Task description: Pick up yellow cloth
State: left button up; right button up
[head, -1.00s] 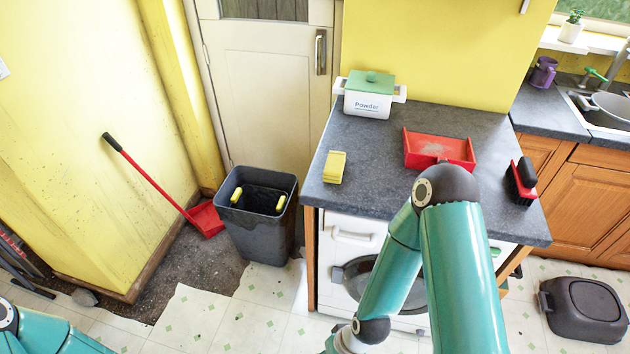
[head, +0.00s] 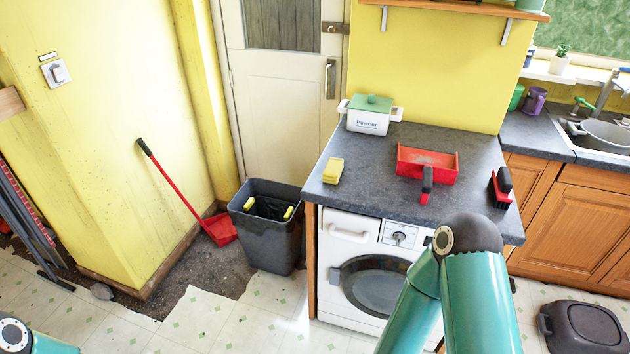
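A small yellow folded block, which looks like the yellow cloth (head: 333,170), lies on the grey worktop (head: 350,147) near its left edge, in front of the powder box. Nothing touches it from above. My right arm rises from the bottom right, in front of the worktop's front edge, and its gripper is out of the frame. Only a part of my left arm shows in the bottom left corner, and its gripper is out of the frame too.
A washing machine (head: 352,268) stands below. A dark bin (head: 266,238) and a red long-handled dustpan (head: 180,202) stand left.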

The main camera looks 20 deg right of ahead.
aim_at(332, 172)
jog(key=z, duration=0.15)
jog(key=i, duration=0.9)
jog(key=u, duration=0.2)
jog(key=k, duration=0.9)
jog(key=z, duration=0.2)
jog(key=i, duration=0.45)
